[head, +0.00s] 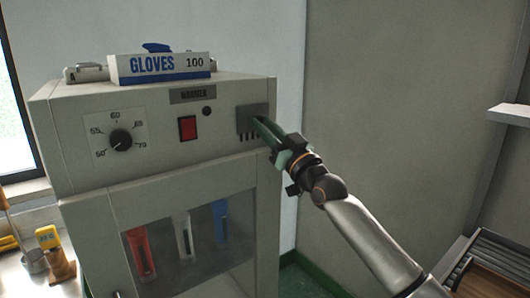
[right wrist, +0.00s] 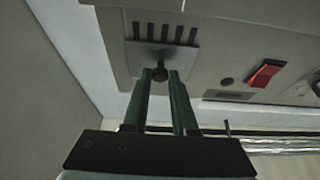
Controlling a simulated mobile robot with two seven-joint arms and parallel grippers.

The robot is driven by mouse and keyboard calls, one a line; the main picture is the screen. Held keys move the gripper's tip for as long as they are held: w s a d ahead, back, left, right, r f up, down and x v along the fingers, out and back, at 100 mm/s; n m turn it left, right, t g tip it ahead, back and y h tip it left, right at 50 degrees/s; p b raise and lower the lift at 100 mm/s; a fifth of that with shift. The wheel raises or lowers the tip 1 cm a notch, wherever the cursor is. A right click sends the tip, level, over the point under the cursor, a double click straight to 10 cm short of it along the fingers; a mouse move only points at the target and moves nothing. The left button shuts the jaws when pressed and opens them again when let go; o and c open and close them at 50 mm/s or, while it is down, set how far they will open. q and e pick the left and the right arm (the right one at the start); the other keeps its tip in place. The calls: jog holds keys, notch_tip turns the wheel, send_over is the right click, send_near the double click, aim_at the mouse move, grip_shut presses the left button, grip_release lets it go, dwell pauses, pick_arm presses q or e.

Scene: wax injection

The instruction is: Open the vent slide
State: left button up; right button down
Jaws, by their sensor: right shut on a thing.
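The vent slide is a grey plate (head: 243,117) with several dark slots, at the right end of the cabinet's front panel. In the right wrist view the plate (right wrist: 133,60) and its slots show close up, with a small dark round knob (right wrist: 160,74) at the plate's edge. My right gripper (head: 258,122) reaches the plate from the lower right. In the right wrist view its two green fingers (right wrist: 160,78) are shut on the knob, one on each side. In the head view the fingers hide the knob and part of the plate. My left gripper is not in view.
The white cabinet (head: 75,130) has a dial (head: 121,140), a red switch (head: 187,128) and a nameplate (head: 193,95). A GLOVES box (head: 160,66) lies on top. Red, white and blue items show behind the window below. A wall stands right of the cabinet.

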notch_tip(320, 180, up, 2)
jog(key=shift+r+p, duration=0.2)
jog(key=shift+p, duration=0.35)
jog(key=shift+s+a+r+p, duration=0.1)
jog(key=shift+r+p, duration=0.2)
jog(key=shift+r, duration=0.3)
jog(key=c, duration=0.7)
grip_release()
jog(key=shift+f, duration=0.1)
jog(key=b+v, duration=0.2)
jog(key=v, duration=1)
jog(key=shift+d, duration=0.25)
